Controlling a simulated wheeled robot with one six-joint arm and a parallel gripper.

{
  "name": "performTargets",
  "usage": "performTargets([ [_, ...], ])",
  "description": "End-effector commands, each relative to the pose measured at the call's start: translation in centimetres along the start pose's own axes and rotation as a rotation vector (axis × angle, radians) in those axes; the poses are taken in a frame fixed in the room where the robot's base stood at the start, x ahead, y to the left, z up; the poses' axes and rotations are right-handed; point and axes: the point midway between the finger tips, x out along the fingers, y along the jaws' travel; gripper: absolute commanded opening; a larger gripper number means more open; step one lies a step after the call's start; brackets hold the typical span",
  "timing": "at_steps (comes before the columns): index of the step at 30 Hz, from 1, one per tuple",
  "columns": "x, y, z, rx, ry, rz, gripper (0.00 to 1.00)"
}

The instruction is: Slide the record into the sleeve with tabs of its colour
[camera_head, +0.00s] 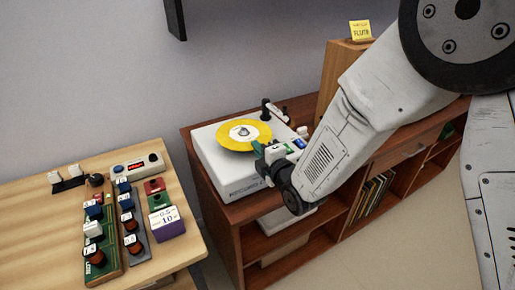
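A yellow record (236,142) with a pale centre label lies flat on top of a white turntable (214,168) on the brown wooden cabinet. My gripper (262,152) is at the record's right front edge, low over the turntable. Its fingertips are small and partly hidden, so I cannot tell whether they are open, shut or touching the record. Several thin upright sleeves (370,196) stand in the cabinet's lower compartment, below my arm. Their tabs and tab colours are too small to make out.
A light wooden table (40,212) at the left holds button boards, a red-display box (137,166) and a purple block (167,222). A wooden box (337,75) with a yellow note (360,30) stands behind my arm. Open floor (400,250) lies in front of the cabinet.

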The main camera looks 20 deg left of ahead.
Motion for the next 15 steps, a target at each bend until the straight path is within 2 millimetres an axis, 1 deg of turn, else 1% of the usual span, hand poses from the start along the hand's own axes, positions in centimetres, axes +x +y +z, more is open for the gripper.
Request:
performTargets([
  [15, -0.1, 0.11, 0.0, 0.0, 0.0, -0.005, 0.0],
])
